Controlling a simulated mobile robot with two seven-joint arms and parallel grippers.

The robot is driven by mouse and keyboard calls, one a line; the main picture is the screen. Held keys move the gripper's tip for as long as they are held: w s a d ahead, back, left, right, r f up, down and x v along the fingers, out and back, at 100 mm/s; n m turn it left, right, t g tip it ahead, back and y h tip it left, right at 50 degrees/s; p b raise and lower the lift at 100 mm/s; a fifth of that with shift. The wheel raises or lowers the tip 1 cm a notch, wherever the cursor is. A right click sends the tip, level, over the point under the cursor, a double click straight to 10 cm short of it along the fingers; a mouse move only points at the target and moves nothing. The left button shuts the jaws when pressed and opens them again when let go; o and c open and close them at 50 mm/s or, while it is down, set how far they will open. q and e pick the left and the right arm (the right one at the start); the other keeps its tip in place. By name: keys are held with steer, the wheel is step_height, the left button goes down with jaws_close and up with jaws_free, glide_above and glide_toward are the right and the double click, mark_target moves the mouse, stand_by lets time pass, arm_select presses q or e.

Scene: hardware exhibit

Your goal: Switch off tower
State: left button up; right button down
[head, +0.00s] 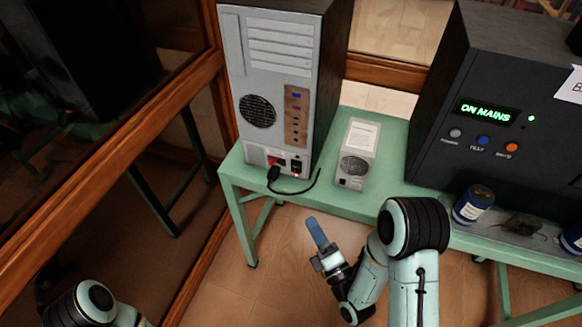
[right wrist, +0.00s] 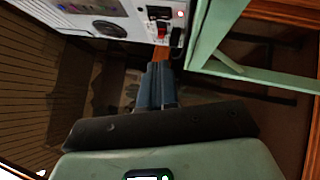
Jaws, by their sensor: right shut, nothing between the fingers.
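The tower (head: 268,60) is a tall grey and black computer case standing on a green table, its back panel facing me. Low on the panel are a red part (head: 272,160), a plugged-in black cable (head: 273,174) and a black fitting with a small lit red light (head: 297,176). In the right wrist view the red part (right wrist: 175,38) and the lit light (right wrist: 180,13) show just beyond the fingertips. My right gripper (head: 316,232) is shut and empty, with blue fingers, in front of and below the panel, apart from it. It also shows in the right wrist view (right wrist: 157,80). My left gripper is out of view.
The green table (head: 340,193) holds a small white power unit (head: 356,155) beside the tower. Right of it is a dark box (head: 470,165) reading "ON MAINS", with blue-labelled jars (head: 473,205) in front. A wood-framed glass wall (head: 130,130) stands close on the left.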

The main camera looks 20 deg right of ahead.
steer(key=shift+r, duration=0.2)
steer(key=shift+s, duration=0.1)
steer(key=p, duration=0.2)
glide_toward(294, 167)
steer(key=w+a, duration=0.2)
steer(key=a, duration=0.1)
steer(key=w, duration=0.1)
steer(key=w+d+r, duration=0.1)
steer(key=w, duration=0.1)
steer(key=shift+d+r, duration=0.1)
steer(key=shift+d, duration=0.05)
steer(key=shift+w+d+r, duration=0.1)
steer(key=shift+w+d, duration=0.05)
steer(key=shift+w, duration=0.1)
